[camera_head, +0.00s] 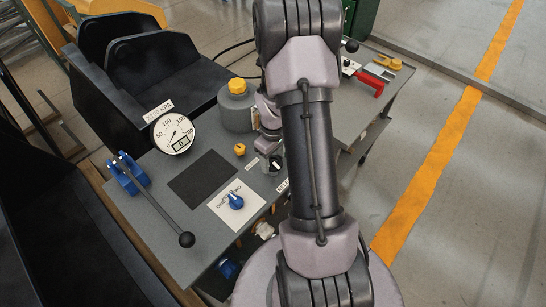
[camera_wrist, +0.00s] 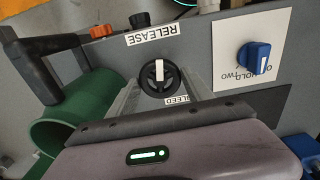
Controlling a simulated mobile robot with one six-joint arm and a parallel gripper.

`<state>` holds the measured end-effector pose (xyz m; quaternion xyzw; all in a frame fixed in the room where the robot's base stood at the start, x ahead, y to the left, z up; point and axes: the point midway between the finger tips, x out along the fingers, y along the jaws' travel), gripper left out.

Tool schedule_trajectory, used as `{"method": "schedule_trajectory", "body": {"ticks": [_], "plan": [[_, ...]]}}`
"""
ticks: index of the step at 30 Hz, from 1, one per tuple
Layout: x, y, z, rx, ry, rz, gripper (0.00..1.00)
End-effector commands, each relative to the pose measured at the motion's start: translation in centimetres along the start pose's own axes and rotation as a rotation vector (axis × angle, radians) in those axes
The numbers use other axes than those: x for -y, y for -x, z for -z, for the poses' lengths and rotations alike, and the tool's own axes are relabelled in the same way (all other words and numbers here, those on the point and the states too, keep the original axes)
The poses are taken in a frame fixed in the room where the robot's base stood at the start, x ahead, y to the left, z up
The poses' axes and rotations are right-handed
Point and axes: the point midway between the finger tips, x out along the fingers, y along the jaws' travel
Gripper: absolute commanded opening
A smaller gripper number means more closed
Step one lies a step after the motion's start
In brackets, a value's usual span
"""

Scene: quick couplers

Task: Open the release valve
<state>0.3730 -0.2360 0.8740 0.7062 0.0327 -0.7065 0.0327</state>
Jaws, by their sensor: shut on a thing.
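The release valve is a round black knob (camera_wrist: 158,76) with a white bar across its face, in the wrist view. The bar stands roughly upright in that picture. A white "RELEASE" label (camera_wrist: 155,34) is beside it, and a "BLEED" label (camera_wrist: 181,99) is partly hidden by my gripper. My gripper (camera_wrist: 160,88) has a grey finger on either side of the knob and is shut on it. In the head view my arm covers much of this area, and the finger contact is hard to make out.
A white panel with a blue selector knob (camera_head: 236,202) lies left of my arm. A pressure gauge (camera_head: 173,133), a yellow-capped canister (camera_head: 237,106) and a blue-based lever (camera_head: 128,176) stand on the grey bench. A green cylinder (camera_wrist: 75,125) is close beside my gripper.

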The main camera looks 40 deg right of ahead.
Motion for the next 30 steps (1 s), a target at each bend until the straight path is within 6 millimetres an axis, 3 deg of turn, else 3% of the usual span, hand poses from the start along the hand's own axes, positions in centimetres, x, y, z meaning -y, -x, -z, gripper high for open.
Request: {"method": "schedule_trajectory", "body": {"ticks": [12,29,30], "plan": [[-0.05,0.09,0.02,0.0,0.173,0.0,0.18],[-0.07,0.05,0.03,-0.001,0.2,-0.001,0.18],[-0.07,0.05,0.03,-0.001,0.2,-0.001,0.65]]}}
